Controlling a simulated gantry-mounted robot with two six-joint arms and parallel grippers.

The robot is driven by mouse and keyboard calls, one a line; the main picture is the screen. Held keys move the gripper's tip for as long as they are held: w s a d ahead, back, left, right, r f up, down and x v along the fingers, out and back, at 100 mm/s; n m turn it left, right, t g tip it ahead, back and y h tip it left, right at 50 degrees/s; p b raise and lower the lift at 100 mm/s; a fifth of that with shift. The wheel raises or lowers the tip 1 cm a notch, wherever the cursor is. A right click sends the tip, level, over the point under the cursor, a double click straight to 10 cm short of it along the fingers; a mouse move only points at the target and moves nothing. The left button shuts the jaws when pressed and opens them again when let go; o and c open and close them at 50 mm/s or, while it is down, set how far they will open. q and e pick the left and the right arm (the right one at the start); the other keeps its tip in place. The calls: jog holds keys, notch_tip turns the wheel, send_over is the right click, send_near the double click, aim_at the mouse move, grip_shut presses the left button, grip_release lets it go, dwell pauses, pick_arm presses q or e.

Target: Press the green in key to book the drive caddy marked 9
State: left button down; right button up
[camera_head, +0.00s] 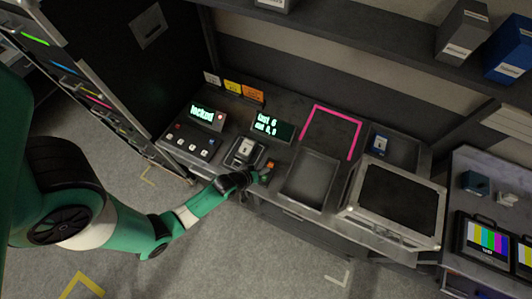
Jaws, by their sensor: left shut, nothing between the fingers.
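My left gripper (266,173) is shut and empty. It is low over the front edge of the bench, just right of a small dark cradle holding a pale-labelled unit (245,149). A small orange-red spot shows right by its fingertips. I cannot make out a green in key; it may be hidden by the gripper or too small to tell. A dark display (270,126) with green text, seemingly "Unit 6" on its first line, stands behind the gripper. I cannot read a 9 on any caddy. My right gripper is not in view.
A panel with small keys (190,143) and a lit display (206,114) is at left. An empty grey tray (307,179), a pink-outlined area (331,131) and a silver-edged case (397,198) lie to the right. A shelf (370,30) overhangs the back.

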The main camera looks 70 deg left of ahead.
pick_arm(q)
jog(key=shift+s+a+r, duration=0.25)
jog(key=shift+s+r, duration=0.05)
jog(key=shift+r, duration=0.25)
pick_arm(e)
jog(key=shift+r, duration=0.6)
pick_arm(q)
jog(key=b, duration=0.8)
send_over(263, 177)
jog(key=d, duration=0.1)
jog(key=f, duration=0.8)
jog(key=shift+s+d, duration=0.15)
jog(key=shift+s, duration=0.15)
jog(key=shift+f, duration=0.4)
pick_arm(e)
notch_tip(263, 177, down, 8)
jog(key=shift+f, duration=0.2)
pick_arm(q)
jog(key=shift+f+b, duration=0.4)
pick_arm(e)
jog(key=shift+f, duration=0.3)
